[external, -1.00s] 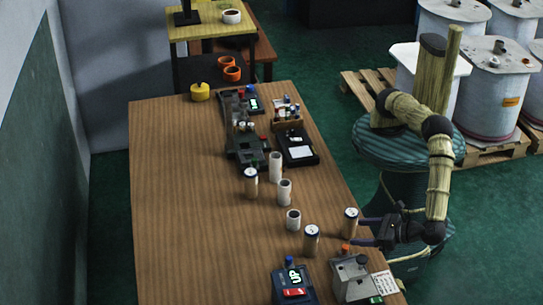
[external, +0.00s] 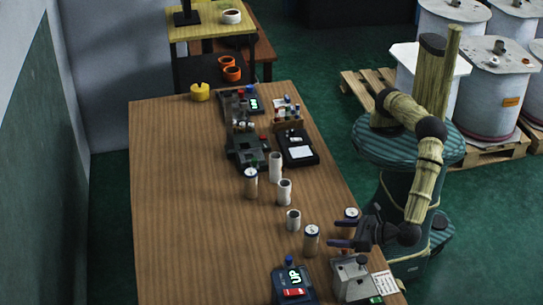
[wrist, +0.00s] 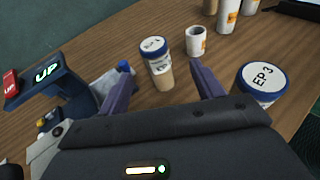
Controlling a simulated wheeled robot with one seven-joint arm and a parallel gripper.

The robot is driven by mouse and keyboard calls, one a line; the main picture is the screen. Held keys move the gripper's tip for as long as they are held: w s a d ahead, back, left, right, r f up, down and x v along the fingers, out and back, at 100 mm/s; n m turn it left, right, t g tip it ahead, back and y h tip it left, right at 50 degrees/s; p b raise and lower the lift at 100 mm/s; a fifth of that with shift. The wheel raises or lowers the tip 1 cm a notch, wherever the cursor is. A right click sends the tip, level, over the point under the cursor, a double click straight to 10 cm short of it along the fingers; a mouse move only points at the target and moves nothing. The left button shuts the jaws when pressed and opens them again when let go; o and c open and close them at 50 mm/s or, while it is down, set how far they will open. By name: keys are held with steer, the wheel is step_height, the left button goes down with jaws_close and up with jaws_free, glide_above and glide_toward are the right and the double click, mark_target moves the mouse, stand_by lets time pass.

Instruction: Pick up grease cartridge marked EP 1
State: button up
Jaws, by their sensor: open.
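A tan cartridge with a blue-rimmed white lid (external: 311,241) stands upright on the wooden table. In the wrist view this cartridge (wrist: 157,65) appears between my fingers, beyond their tips; its lid marking is too small to read surely. A second similar cartridge (external: 351,214) is partly hidden behind my gripper; in the wrist view its lid (wrist: 263,77) reads EP 3, just outside my right finger. A third lidded cartridge (external: 250,184) stands farther back. My gripper (external: 331,233) is open and empty, to the right of the first cartridge; it also shows in the wrist view (wrist: 163,75).
A white cup (external: 293,220) and taller white cylinders (external: 284,192) stand behind the first cartridge. A device showing UP (external: 292,283) and a grey box (external: 351,278) stand at the near edge. The table's left side (external: 180,220) is clear.

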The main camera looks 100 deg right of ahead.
mark_target(312, 232)
steer(key=shift+x, duration=1.7)
steer(key=x, duration=0.5)
steer(key=shift+w+a+r, duration=0.15)
steer(key=shift+w+r, duration=0.15)
steer(key=shift+w, duration=0.1)
steer(key=c, duration=1.2)
steer(key=shift+o, duration=0.2)
step_height(312, 232, up, 10)
steer(key=shift+p, duration=0.35)
